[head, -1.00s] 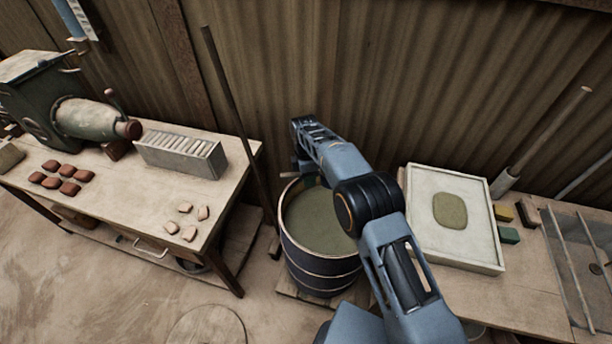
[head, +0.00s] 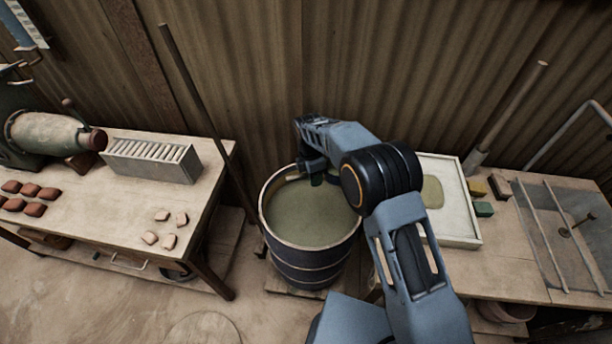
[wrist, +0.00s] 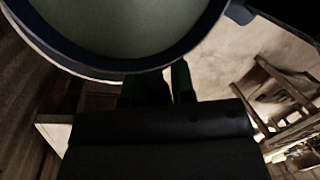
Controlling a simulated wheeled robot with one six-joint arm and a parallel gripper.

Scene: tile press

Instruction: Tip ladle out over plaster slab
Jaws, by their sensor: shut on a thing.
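My gripper (head: 318,178) is over the far part of the barrel of grey-green slip (head: 310,215), low near its rim. In the wrist view its dark fingers (wrist: 164,85) are close together beside the barrel rim (wrist: 115,72). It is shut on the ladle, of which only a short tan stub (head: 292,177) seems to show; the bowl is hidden. The plaster slab (head: 462,228) lies on the right-hand bench, a pale framed square with an olive patch (head: 433,192) on it. My arm covers its left part. The gripper is left of the slab, apart from it.
The left table (head: 110,200) bears a slotted box (head: 150,162), red-brown tiles (head: 30,198), pale pieces and a green machine.

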